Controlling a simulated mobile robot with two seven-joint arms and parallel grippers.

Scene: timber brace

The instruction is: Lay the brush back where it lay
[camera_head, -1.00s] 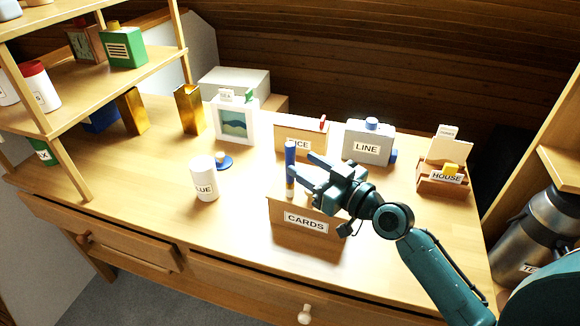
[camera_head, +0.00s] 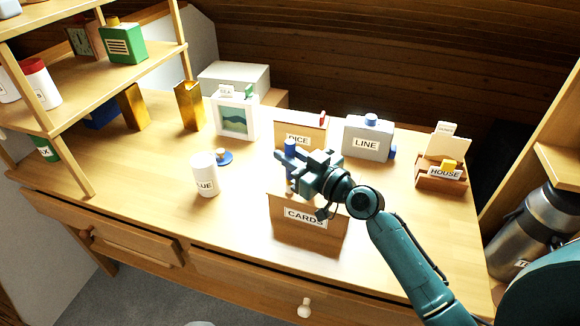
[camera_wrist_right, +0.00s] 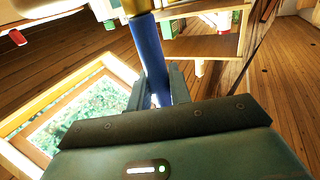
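The brush (camera_head: 290,146) has a blue handle and stands about upright above the back of the CARDS box (camera_head: 282,208). My right gripper (camera_head: 289,170) reaches it from the right and hides its lower part in the head view. In the right wrist view the blue handle (camera_wrist_right: 148,52) runs between the two fingers (camera_wrist_right: 158,92), which lie close on both sides of it; a brass-coloured band shows at the top edge. The gripper looks shut on the handle. The brush's lower tip is hidden. My left gripper is not in view.
The white GLUE jar (camera_head: 204,174) stands left of the brush, with a blue round piece (camera_head: 223,157) behind it. The DICE box (camera_head: 312,131), LINE box (camera_head: 369,138) and HOUSE holder (camera_head: 441,178) stand behind and right. The desk's left front is clear.

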